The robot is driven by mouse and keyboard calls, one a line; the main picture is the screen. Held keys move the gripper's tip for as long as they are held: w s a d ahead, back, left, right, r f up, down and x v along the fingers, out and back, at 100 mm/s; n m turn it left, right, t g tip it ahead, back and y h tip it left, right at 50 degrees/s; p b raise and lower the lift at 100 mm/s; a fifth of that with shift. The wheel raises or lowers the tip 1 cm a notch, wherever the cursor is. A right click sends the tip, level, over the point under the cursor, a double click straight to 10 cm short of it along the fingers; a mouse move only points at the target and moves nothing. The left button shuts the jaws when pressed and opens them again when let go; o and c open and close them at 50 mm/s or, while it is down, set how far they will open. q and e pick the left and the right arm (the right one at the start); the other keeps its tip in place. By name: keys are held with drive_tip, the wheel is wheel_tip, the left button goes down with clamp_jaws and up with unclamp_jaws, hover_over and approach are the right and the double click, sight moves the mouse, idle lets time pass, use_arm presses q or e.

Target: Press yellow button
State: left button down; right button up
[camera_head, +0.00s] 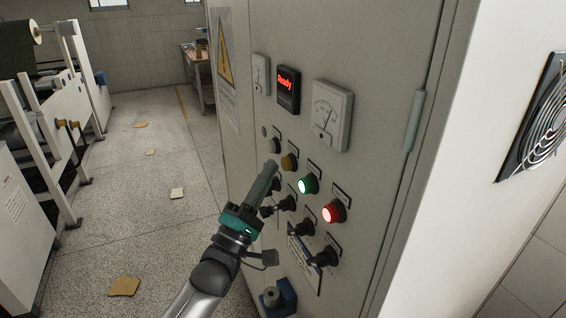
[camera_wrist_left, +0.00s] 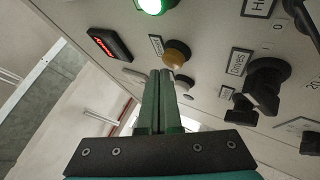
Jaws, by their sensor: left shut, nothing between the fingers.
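The yellow button (camera_head: 289,162) is a dull amber knob on the grey control cabinet (camera_head: 390,60), left of the lit green button (camera_head: 308,184). In the left wrist view the yellow button (camera_wrist_left: 178,54) sits just beyond the fingertips, slightly to their right. My left gripper (camera_head: 270,166) is shut and empty, with its tips close to the panel beside the yellow button. In the left wrist view the shut fingers (camera_wrist_left: 161,74) point toward the button. I cannot tell whether they touch it. My right gripper is not in view.
A lit red button (camera_head: 334,211) and several black rotary switches (camera_head: 302,227) are on the panel. Above are a red "Ready" display (camera_head: 288,88) and a dial gauge (camera_head: 332,116). A blue holder (camera_head: 280,298) sits low on the cabinet. Open floor with paper scraps (camera_head: 125,286) lies left.

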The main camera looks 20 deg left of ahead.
use_arm(q)
drive_tip(key=shift+s+a, duration=0.15)
drive_tip(key=shift+a, duration=0.05)
drive_tip(key=s+a+p, duration=0.1)
drive_tip(key=s+a, duration=0.2)
drive_tip(key=shift+s+a, duration=0.1)
drive_tip(key=shift+s, duration=0.3)
idle(0.9)
